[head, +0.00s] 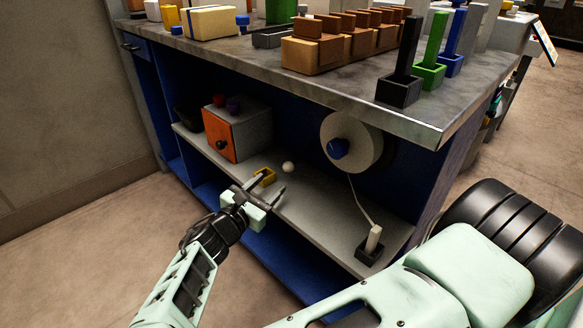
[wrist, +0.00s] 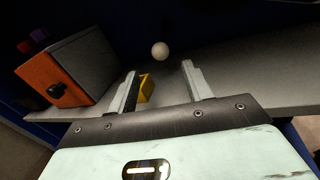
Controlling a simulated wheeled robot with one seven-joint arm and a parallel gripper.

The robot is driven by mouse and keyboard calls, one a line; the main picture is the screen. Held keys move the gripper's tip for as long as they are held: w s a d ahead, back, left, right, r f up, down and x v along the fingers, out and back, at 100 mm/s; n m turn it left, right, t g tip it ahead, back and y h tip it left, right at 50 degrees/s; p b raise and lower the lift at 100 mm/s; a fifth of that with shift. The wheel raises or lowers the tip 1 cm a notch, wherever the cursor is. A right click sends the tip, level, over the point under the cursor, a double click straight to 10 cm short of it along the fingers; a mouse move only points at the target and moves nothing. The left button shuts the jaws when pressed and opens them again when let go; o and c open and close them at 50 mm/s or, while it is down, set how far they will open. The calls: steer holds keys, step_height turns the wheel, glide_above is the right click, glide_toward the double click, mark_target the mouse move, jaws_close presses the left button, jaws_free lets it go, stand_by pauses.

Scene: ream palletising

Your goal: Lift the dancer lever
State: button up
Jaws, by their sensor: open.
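I cannot tell for certain which part is the dancer lever. A small yellow piece (head: 267,177) and a white ball (head: 288,167) are near my gripper (head: 265,190). In the wrist view my open gripper (wrist: 161,82) has the yellow piece (wrist: 147,88) beside its left finger, and the ball (wrist: 160,50) lies beyond the fingertips.
An orange-fronted grey box (head: 238,130) stands on the shelf (head: 320,205), left of my gripper. The worktop (head: 340,90) overhangs the shelf and carries brown blocks (head: 315,50) and coloured posts. The shelf between gripper and black base is clear.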

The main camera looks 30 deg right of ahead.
mark_target(291, 164)
steer(key=b+x, duration=0.2)
steer(key=x, duration=0.9)
steer(key=shift+w+d+f, duration=0.1)
steer(key=shift+d, duration=0.15)
